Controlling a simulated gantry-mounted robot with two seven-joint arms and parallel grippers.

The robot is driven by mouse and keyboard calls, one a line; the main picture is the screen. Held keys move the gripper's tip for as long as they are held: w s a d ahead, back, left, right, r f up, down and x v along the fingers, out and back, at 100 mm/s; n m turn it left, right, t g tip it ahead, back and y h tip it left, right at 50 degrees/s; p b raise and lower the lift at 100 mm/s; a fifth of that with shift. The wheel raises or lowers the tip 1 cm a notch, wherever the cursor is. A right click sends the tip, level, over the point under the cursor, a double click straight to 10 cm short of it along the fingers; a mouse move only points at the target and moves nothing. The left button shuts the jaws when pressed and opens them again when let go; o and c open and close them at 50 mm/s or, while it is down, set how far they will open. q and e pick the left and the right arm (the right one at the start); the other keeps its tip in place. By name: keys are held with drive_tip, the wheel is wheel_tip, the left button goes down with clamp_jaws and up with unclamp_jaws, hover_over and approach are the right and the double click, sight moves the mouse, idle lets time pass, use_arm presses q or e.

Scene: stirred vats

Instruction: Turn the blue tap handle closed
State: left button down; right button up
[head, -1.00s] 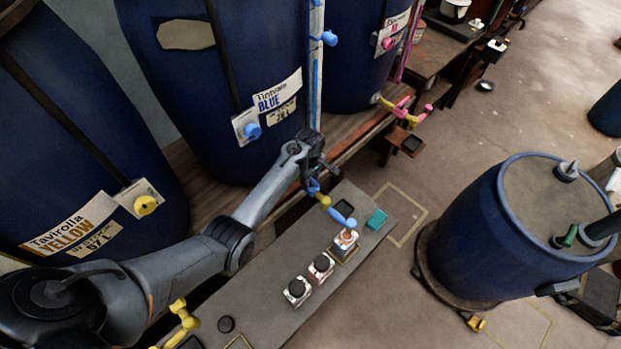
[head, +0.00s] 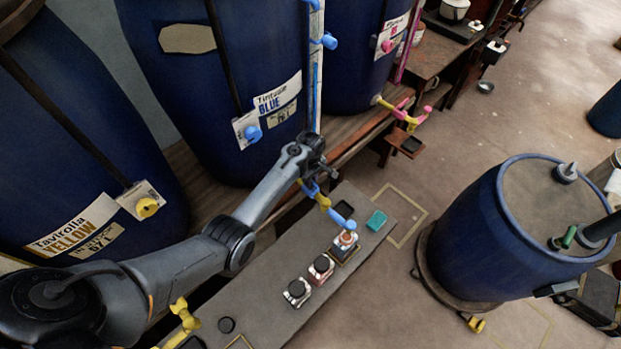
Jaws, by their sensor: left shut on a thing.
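The blue tap (head: 325,202) sticks out from the foot of the vat labelled BLUE (head: 225,90). It has a yellow body and a blue spout end (head: 342,221) above an open glass bottle (head: 345,245). The blue tap handle (head: 309,187) shows only in part, just below my left gripper (head: 322,172). The gripper is shut on the handle, with its fingers largely hidden by their angle. How far the handle is turned is hard to tell.
Two capped bottles (head: 321,268) (head: 298,292) stand on the grey bench (head: 265,285), with a teal sponge (head: 376,220) at its far end. A yellow tap (head: 184,320) is at lower left and a pink-handled tap (head: 405,113) at upper right. A blue barrel (head: 480,245) stands right.

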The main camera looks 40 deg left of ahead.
use_arm(q)
drive_tip(key=m+p, duration=0.2)
drive_tip(key=m, duration=0.1)
drive_tip(key=shift+r, duration=0.2)
drive_tip(key=m+p, duration=0.2)
drive_tip(key=m, duration=0.2)
drive_tip(key=shift+f+m, duration=0.1)
drive_tip(key=shift+m, duration=0.2)
drive_tip(key=m+p, duration=0.1)
drive_tip(key=m, duration=0.3)
drive_tip(key=shift+m, duration=0.3)
drive_tip(key=m, duration=0.3)
drive_tip(key=shift+f+m, duration=0.1)
drive_tip(key=shift+m, duration=0.8)
drive_tip(key=c, duration=1.1)
unclamp_jaws()
